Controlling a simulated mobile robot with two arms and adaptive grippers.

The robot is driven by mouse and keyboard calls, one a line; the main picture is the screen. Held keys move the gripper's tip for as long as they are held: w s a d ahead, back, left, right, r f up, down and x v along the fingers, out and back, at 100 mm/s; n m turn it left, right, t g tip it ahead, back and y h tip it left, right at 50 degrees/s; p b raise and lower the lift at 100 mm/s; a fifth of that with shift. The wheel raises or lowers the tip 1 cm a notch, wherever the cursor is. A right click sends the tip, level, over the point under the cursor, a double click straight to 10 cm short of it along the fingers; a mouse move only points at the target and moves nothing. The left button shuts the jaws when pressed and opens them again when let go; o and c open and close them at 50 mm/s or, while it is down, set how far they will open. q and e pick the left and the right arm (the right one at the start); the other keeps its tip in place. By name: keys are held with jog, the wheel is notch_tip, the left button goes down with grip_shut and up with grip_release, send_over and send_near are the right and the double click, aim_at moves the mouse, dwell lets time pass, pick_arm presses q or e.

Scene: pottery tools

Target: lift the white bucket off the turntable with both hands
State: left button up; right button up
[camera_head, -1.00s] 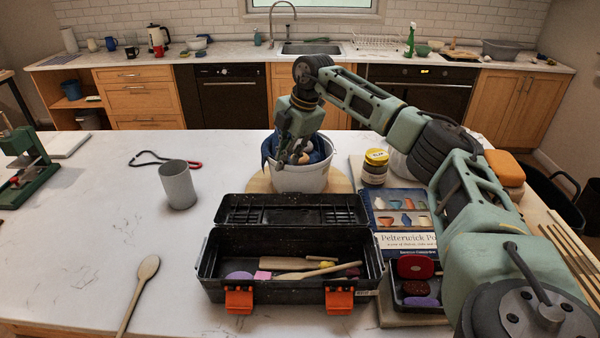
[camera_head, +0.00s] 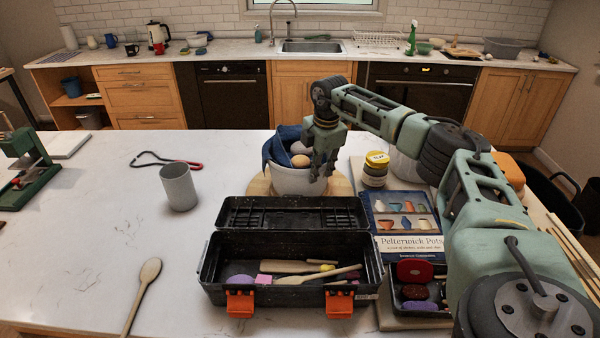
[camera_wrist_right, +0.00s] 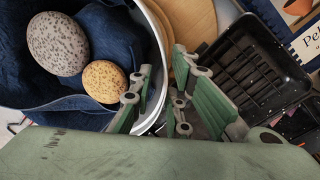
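The white bucket (camera_head: 288,183) stands on the round wooden turntable (camera_head: 343,187) behind the toolbox. A blue cloth (camera_head: 279,143) hangs over its rim, and two speckled egg-like balls lie inside, one grey (camera_wrist_right: 58,43) and one tan (camera_wrist_right: 104,81). My right gripper (camera_head: 322,168) points down at the bucket's right side. In the right wrist view its fingers (camera_wrist_right: 166,100) are spread apart, with the bucket's white rim (camera_wrist_right: 161,45) running down between them. I cannot tell whether either finger touches the wall. My left gripper is not in view.
An open black toolbox (camera_head: 290,248) stands in front of the bucket. A yellow-lidded jar (camera_head: 375,170) and a book (camera_head: 403,218) are close on the right. A grey cup (camera_head: 179,187) stands to the left. The worktop's left side is mostly clear.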

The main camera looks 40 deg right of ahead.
jog(key=shift+c, duration=0.3)
grip_shut()
jog(key=shift+w+r, duration=0.1)
jog(key=shift+r, duration=0.1)
